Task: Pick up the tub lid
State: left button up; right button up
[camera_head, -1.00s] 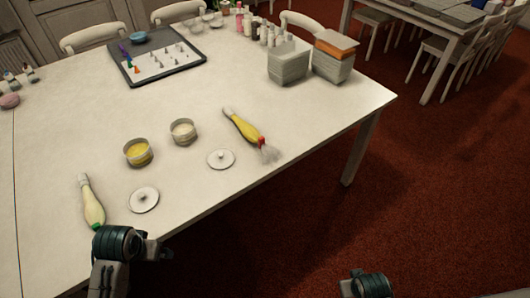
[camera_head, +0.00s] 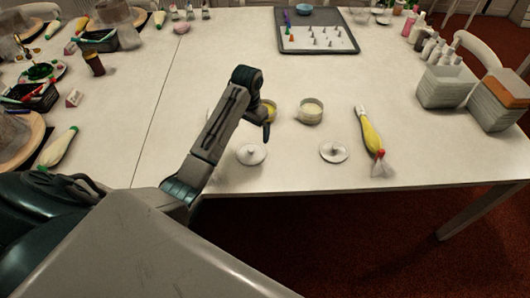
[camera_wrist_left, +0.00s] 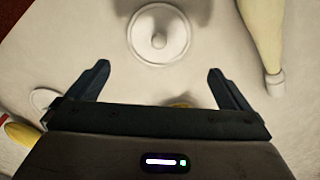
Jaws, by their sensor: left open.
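Two round white lids with small knobs lie flat near the table's front edge. The left lid (camera_head: 252,155) also shows at the top of the left wrist view (camera_wrist_left: 158,36). The right lid (camera_head: 333,152) shows partly at the left of that view (camera_wrist_left: 42,98). My left gripper (camera_head: 266,124) hangs over the table just behind the left lid. In the wrist view its fingers (camera_wrist_left: 158,70) are spread, with nothing between them, and the left lid lies ahead of them. A cream tub (camera_head: 311,110) and a yellow tub (camera_head: 271,108), partly hidden by the gripper, stand behind. My right gripper is out of view.
A yellow piping bag (camera_head: 371,135) lies right of the right lid. A pale piping bag (camera_wrist_left: 264,35) lies beside the left lid, hidden by my arm in the head view. A dark tray (camera_head: 318,44) and grey bins (camera_head: 446,87) stand farther back.

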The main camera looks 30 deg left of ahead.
pick_arm(q)
send_over(252, 148)
notch_tip(252, 148, down, 4)
jog(key=shift+a+f, duration=0.1)
jog(key=shift+f, duration=0.15)
notch_tip(252, 148, down, 4)
jog(key=shift+f+p, duration=0.1)
jog(key=shift+p, duration=0.9)
jog(key=shift+w+f, duration=0.1)
jog(key=shift+f, duration=0.45)
jog(key=c, duration=0.6)
